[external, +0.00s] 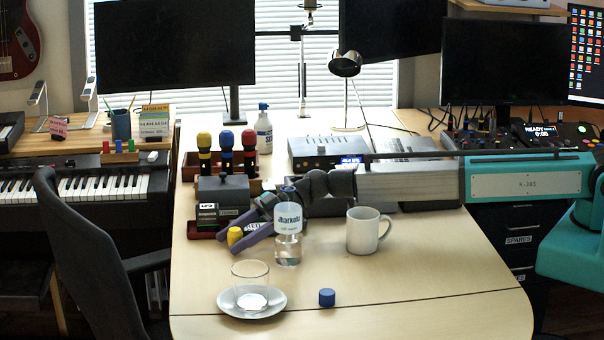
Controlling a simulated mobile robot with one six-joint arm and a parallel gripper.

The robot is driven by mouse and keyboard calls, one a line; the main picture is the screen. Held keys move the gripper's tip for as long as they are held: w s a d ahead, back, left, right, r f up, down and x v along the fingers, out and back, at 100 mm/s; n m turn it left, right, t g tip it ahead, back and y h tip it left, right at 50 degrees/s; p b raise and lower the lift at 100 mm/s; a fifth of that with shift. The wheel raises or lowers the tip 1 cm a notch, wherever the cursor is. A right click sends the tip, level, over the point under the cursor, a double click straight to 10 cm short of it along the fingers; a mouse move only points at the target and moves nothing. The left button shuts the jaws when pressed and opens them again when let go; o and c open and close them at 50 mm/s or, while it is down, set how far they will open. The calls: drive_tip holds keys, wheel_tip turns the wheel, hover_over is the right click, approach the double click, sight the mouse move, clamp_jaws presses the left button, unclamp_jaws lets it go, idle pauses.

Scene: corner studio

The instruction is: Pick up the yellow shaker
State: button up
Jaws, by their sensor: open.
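The yellow shaker (234,235) is a small yellow cylinder on the table, left of the clear bottle. My gripper (230,241) reaches in from the right, low over the table. Its purple-grey fingers are open and slant down to the left, with the shaker near their tips and seemingly between them. I cannot tell whether either finger touches it. The labelled clear bottle (288,245) stands in front of the gripper and hides part of it.
A white mug (364,232) stands right of the bottle. A glass (251,283) sits on a saucer (279,298) in front, with a blue cap (327,297) beside it. Dark boxes (223,190) and a microphone rack (189,166) stand behind. The front right tabletop (430,270) is clear.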

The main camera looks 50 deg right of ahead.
sight(234, 229)
idle(0.3)
drive_tip(key=c, duration=1.1)
drive_tip(key=shift+r, duration=0.1)
drive_tip(key=shift+c, duration=0.2)
drive_tip(key=shift+r+b, duration=0.3)
drive_tip(key=shift+r, duration=4.65)
